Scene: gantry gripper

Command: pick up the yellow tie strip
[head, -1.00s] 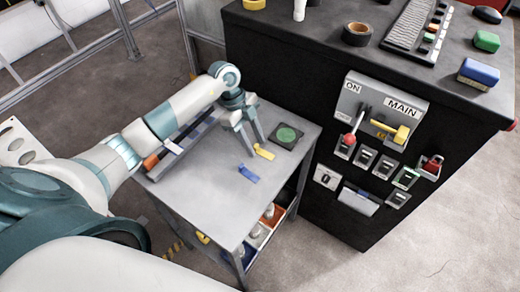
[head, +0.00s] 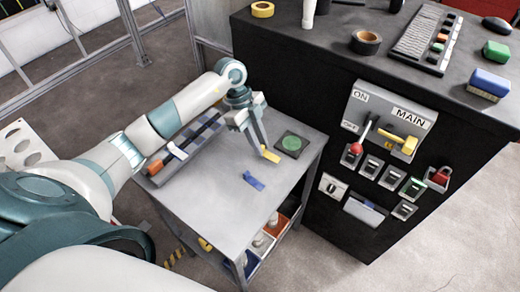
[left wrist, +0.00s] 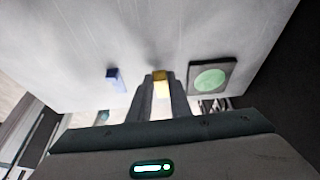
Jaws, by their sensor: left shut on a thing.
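The yellow tie strip (head: 270,157) is at the tips of my left gripper (head: 262,150), over the grey cart top. In the left wrist view the yellow strip (left wrist: 161,82) sits between the two fingertips of my left gripper (left wrist: 160,78), which are shut on it. I cannot tell whether it is clear of the surface. A blue strip (head: 253,181) lies apart on the cart top, and it also shows in the left wrist view (left wrist: 115,79). My right gripper is not in view.
A dark square pad with a green disc (head: 291,143) lies right of the strip. A long tray (head: 190,145) lies along the cart's back left. The black cabinet (head: 340,110) with switches stands close on the right. The cart's front (head: 215,210) is clear.

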